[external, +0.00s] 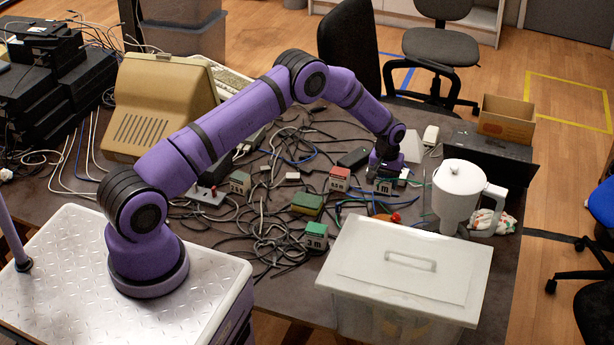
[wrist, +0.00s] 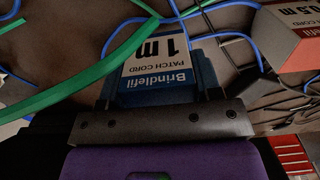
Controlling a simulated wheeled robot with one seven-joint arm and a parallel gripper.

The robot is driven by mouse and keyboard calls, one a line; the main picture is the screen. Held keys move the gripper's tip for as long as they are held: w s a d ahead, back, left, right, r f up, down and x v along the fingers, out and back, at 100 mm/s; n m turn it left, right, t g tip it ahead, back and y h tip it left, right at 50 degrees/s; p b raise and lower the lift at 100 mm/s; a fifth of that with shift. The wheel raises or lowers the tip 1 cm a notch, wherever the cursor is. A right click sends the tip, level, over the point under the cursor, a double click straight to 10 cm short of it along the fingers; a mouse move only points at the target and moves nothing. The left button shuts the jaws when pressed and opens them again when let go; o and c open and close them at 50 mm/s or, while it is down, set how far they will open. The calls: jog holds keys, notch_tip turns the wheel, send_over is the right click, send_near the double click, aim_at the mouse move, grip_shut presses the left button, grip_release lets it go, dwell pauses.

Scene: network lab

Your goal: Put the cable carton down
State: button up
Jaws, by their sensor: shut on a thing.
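The cable carton (wrist: 160,68) is a blue and white box printed "Brindlefil patch cord 1 m", seen upside down in the wrist view. It also shows below the wrist in the external view as a small box marked 1 m (external: 383,187). My gripper (wrist: 158,97) is shut on this carton, one finger at each side. In the external view my gripper (external: 385,172) is over the right part of the cluttered table. The carton's underside is hidden, so I cannot tell whether it touches the table.
A red carton (external: 340,178) stands left of the held one and shows in the wrist view (wrist: 292,38). Loose cables (external: 275,225) and other small cartons (external: 316,236) cover the table. A white lidded bin (external: 400,270) and a white jug (external: 458,192) stand near.

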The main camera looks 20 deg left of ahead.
aim_at(382, 187)
jog(key=shift+f, duration=1.4)
jog(key=shift+f, duration=0.15)
jog(key=o, duration=1)
